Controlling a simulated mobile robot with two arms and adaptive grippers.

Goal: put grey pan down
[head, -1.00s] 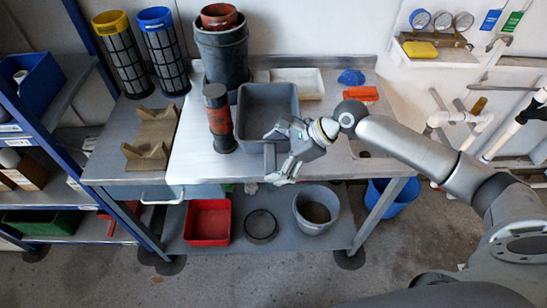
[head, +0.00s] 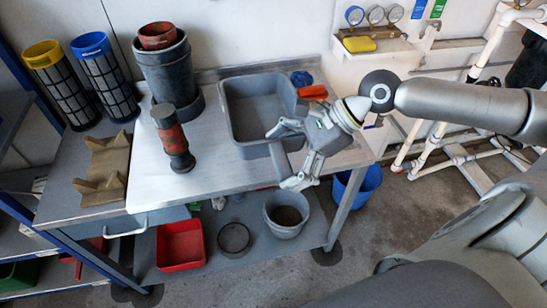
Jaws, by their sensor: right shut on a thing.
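The grey pan (head: 235,112) is a deep, square-cornered tub over the right part of the metal bench in the head view, with its open side up. My right gripper (head: 284,158) is at its front right corner, with its fingers closed around the grey part that juts from the pan's front. The fingers and wrist cover part of the front right rim. I cannot tell whether the pan's bottom touches the bench. My left gripper is not in view.
The metal bench (head: 205,185) has bare room left of the pan. A black-and-red cylinder (head: 172,138) and a dark bucket (head: 168,75) stand there. A blue item (head: 301,78) and an orange item (head: 313,92) lie right of the pan. A grey bucket (head: 286,214) stands below.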

